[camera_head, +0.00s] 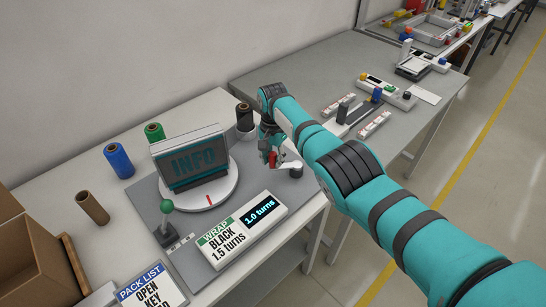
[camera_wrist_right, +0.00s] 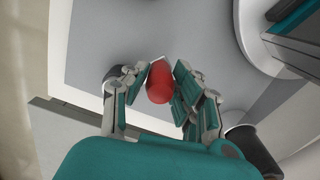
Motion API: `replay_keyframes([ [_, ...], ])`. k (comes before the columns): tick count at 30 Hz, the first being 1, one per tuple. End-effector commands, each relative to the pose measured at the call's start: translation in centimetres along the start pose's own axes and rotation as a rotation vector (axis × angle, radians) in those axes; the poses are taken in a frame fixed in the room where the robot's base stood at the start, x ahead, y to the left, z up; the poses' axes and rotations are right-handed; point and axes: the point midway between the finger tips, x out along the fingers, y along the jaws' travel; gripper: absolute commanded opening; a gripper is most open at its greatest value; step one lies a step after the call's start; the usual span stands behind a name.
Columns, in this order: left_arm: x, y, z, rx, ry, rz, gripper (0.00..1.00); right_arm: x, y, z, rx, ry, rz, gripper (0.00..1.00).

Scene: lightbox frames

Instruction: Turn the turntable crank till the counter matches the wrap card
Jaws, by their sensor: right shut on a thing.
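The round white turntable (camera_head: 222,192) carries an upright INFO panel (camera_head: 190,160), with a dark see-through layer over it. A red mark shows on the turntable's front. The wrap card (camera_head: 222,245) reads WRAP, BLACK, 1.5 turns. The counter (camera_head: 260,209) beside it reads 1.0 turns. My right gripper (camera_head: 270,156) is shut on the red crank knob (camera_wrist_right: 160,84), right of the turntable; the knob sits between the two fingers in the wrist view. The gripper and arm hide part of the crank. My left gripper is not in view.
Green (camera_head: 154,132), blue (camera_head: 119,160) and brown (camera_head: 92,207) rolls stand at the back left, and a black roll (camera_head: 244,117) stands behind my right gripper. A green-knobbed lever (camera_head: 166,206) stands left of the card. A cardboard box (camera_head: 35,255) is at far left.

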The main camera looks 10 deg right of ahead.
Motion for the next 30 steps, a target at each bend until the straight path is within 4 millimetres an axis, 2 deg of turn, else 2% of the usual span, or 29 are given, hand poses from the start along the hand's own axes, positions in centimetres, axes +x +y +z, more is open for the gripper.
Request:
replay_keyframes([
  [11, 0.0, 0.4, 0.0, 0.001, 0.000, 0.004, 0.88, -0.3, -0.2, -0.1, 0.001, 0.006, -0.007, 0.00],
  [12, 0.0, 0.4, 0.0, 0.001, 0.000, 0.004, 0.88, -0.3, -0.2, -0.1, 0.001, 0.006, -0.007, 0.31],
  [16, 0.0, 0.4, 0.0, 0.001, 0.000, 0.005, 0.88, -0.2, -0.1, -0.1, 0.001, 0.005, -0.005, 0.48],
  [25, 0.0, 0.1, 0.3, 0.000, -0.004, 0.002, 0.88, -0.2, -0.1, -0.1, 0.002, 0.003, -0.002, 0.49],
  [30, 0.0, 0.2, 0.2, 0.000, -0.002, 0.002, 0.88, -1.4, -0.1, -0.1, 0.002, 0.003, -0.004, 0.49],
])
